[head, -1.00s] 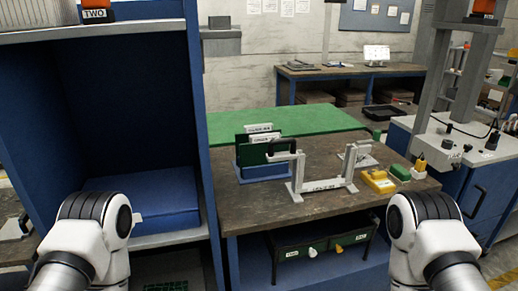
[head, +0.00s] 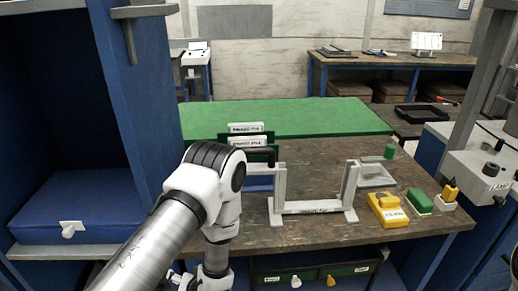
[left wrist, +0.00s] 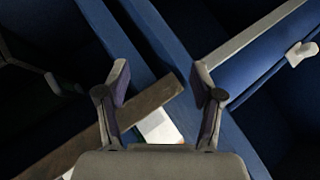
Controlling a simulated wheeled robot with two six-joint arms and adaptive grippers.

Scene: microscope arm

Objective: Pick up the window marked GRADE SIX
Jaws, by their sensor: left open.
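Two upright dark green panels with white labels stand one behind the other in a blue rack (head: 258,184) on the workbench. The rear label (head: 245,127) and front label (head: 246,141) are too small to read surely, so I cannot tell which, if either, says GRADE SIX. My left arm hides much of the rack and the panels. My left gripper (left wrist: 160,76) is open and empty in the left wrist view, above the bench edge and blue cabinet parts. In the head view it is low at the bottom, below the bench top. My right gripper is out of view.
A grey frame with two posts (head: 312,207) stands right of the rack. A yellow block (head: 387,210) and green block (head: 420,201) sit farther right. A blue cabinet wall (head: 140,75) rises at left. A drawer (head: 312,273) lies under the bench. The green mat (head: 290,116) is clear.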

